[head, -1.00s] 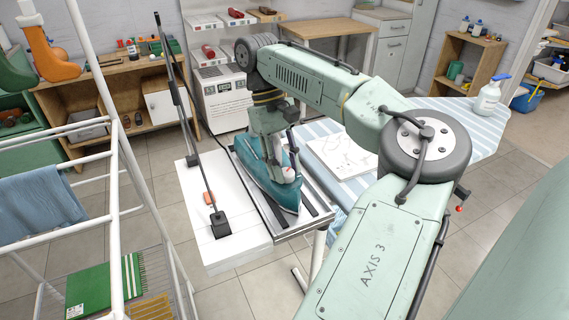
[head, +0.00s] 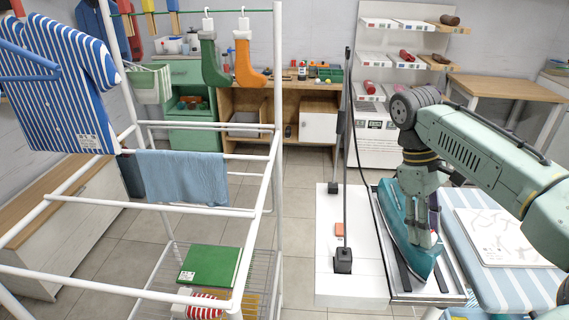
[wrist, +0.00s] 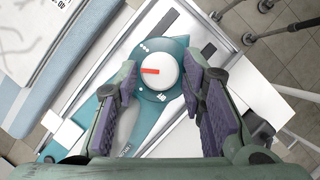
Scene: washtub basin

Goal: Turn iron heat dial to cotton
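The teal iron (head: 399,218) rests on a metal-edged stand with dark strips, at the right of the head view. Its body also shows in the wrist view (wrist: 149,103). The round white heat dial (wrist: 168,80) has a red mark pointing left in the wrist view. Small white dot marks sit on the teal surface above left and below the dial; I cannot read a cotton label. My gripper (wrist: 160,66) is open, its purple-padded fingers on either side of the dial. Whether either finger touches the dial is unclear. In the head view my gripper (head: 424,226) hides the dial.
The ironing board (head: 505,287) with a printed sheet (head: 503,238) lies right of the iron. A white block (head: 350,284) with a thin upright pole (head: 348,130) stands left of it. A white drying rack (head: 275,150) fills the left foreground. Tiled floor is open between.

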